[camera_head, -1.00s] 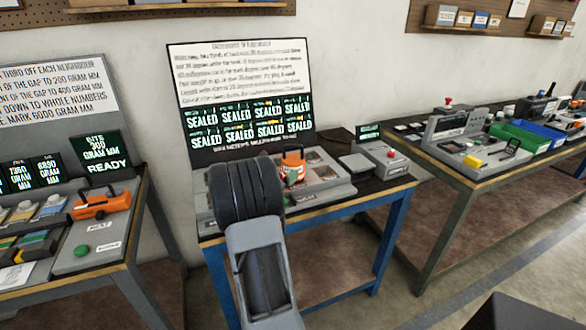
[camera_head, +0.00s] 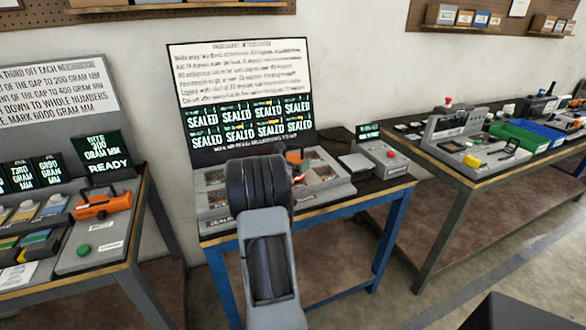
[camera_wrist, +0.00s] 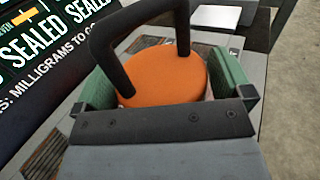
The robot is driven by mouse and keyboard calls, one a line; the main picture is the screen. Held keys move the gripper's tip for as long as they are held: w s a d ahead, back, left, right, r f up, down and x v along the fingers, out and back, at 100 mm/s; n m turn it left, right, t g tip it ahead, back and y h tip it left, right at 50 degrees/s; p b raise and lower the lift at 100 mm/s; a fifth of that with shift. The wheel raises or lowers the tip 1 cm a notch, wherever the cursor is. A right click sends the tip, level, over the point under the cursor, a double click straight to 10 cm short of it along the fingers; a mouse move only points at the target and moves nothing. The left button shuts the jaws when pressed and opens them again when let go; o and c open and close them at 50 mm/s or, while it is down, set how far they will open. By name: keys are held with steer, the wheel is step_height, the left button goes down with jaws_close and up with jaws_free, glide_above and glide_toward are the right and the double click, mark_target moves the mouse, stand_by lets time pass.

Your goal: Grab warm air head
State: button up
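The warm air head appears to be the orange round piece (camera_wrist: 165,72) with a black loop handle, in the wrist view. In the head view only a bit of orange (camera_head: 295,156) shows past my arm, above the grey fixture on the middle bench. My gripper (camera_wrist: 165,95) has its two green fingers apart, one on each side of the orange piece. The fingers are close to its sides; no firm contact shows. My arm hides the gripper and most of the piece in the head view.
The grey fixture (camera_head: 325,190) has several recessed panels. A display board (camera_head: 240,95) reading SEALED stands behind it. Side benches hold an orange tool (camera_head: 101,203) at left and green and blue bins (camera_head: 519,137) at right.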

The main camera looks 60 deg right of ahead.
steer(key=c, duration=0.9)
steer(key=shift+r, duration=0.15)
steer(key=shift+c, duration=1)
